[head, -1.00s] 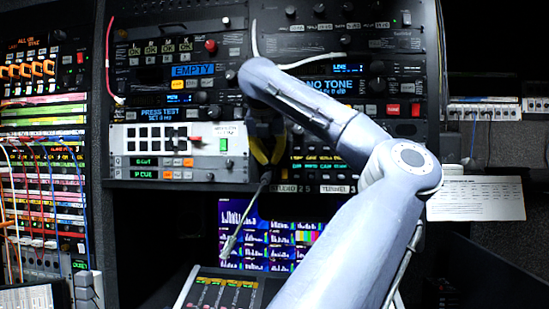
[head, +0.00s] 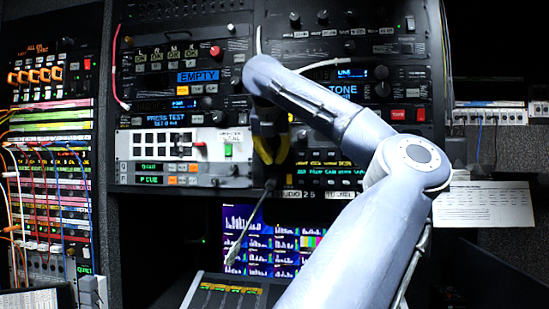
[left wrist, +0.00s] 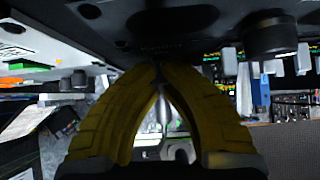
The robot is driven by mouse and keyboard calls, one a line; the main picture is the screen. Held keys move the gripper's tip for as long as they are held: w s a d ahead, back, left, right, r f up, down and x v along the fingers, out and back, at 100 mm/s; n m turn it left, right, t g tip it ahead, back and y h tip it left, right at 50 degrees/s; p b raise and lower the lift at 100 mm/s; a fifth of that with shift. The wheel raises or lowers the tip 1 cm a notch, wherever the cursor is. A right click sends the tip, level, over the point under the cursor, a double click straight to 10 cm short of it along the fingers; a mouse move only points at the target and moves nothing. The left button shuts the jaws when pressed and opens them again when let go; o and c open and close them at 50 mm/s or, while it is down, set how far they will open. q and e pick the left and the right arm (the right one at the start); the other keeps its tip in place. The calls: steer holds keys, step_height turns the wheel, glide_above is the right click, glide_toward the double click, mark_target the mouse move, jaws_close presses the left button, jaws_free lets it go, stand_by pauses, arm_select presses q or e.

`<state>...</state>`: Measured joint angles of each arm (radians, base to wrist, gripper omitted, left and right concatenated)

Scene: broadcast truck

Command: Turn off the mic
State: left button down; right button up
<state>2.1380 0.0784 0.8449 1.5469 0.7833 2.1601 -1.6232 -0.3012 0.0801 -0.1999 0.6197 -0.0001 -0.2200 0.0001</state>
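A thin gooseneck mic (head: 251,224) hangs down from the rack's lower edge in the head view, its pale tip in front of the meter screen. My left gripper (head: 267,163), with yellow fingers, is at the rack front just above the mic's upper end. Whether it touches the mic or a button there cannot be told. In the left wrist view my left gripper (left wrist: 159,76) has its fingertips together, close under a black panel, with nothing clearly held between them. My arm hides part of the rack. My right gripper is not in view.
The rack carries a white panel (head: 180,144), an "EMPTY" display (head: 198,76) and a red button (head: 215,50). A lit meter screen (head: 240,235) sits below. A cabled patch panel (head: 50,180) stands at left and a paper sheet (head: 483,204) hangs at right.

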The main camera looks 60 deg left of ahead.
arm_select(q)
steer(key=s+d, duration=0.1)
steer(key=s+d+r, duration=0.1)
steer(key=d, duration=0.1)
steer(key=shift+s+d+r, duration=0.1)
steer(key=shift+s+d, duration=0.05)
steer(key=shift+s, duration=0.05)
steer(key=v, duration=0.9)
steer(key=shift+w+r, duration=0.1)
steer(key=shift+r, duration=0.05)
